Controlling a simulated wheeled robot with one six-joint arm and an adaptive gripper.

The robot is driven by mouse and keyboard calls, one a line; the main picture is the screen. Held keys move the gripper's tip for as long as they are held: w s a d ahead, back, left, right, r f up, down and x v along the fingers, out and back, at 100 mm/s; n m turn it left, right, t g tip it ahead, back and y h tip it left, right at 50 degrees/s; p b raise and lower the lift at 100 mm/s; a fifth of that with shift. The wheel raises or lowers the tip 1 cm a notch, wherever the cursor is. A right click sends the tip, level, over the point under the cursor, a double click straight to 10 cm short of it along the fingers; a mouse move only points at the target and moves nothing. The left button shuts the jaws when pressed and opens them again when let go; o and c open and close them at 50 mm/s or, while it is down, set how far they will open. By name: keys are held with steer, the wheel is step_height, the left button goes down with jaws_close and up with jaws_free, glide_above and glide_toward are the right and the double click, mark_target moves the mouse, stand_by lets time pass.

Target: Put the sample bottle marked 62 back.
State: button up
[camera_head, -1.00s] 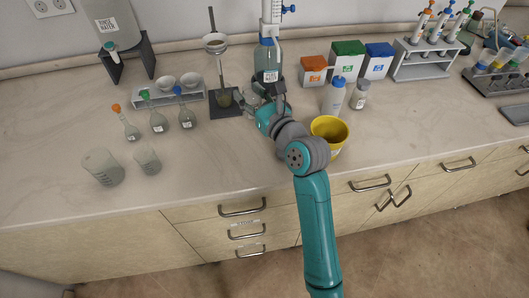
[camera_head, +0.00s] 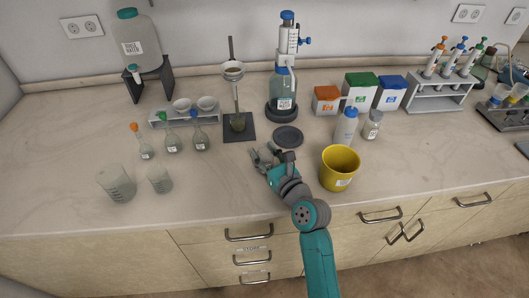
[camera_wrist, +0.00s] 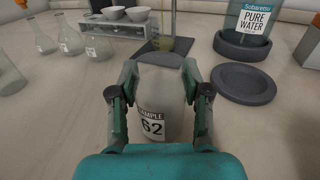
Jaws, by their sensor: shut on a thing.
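A pale translucent sample bottle (camera_wrist: 158,92) with a white label reading "SAMPLE 62" stands between the fingers of my gripper (camera_wrist: 162,72) in the wrist view. The gripper is shut on it, with a finger on each side. In the head view my gripper (camera_head: 266,154) is low over the front part of the counter, left of the yellow bucket and in front of an empty round dark pad (camera_head: 288,136). The held bottle cannot be made out clearly there. I cannot tell whether its base touches the counter.
A blue-capped dispenser bottle (camera_head: 284,85) on a round base and a stand with a beaker (camera_head: 237,122) are behind my gripper. The yellow bucket (camera_head: 340,168), a white wash bottle (camera_head: 346,126) and a small jar (camera_head: 372,124) are to the right. Flasks (camera_head: 171,140) stand left; counter nearby is clear.

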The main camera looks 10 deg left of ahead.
steer(key=shift+f, duration=0.1)
steer(key=o, duration=1.2)
steer(key=shift+c, duration=0.2)
steer(key=shift+s+d, duration=0.1)
steer(key=shift+s, duration=0.05)
steer(key=v, duration=1.1)
steer(key=shift+s+d, duration=0.2)
steer(key=shift+s, duration=0.1)
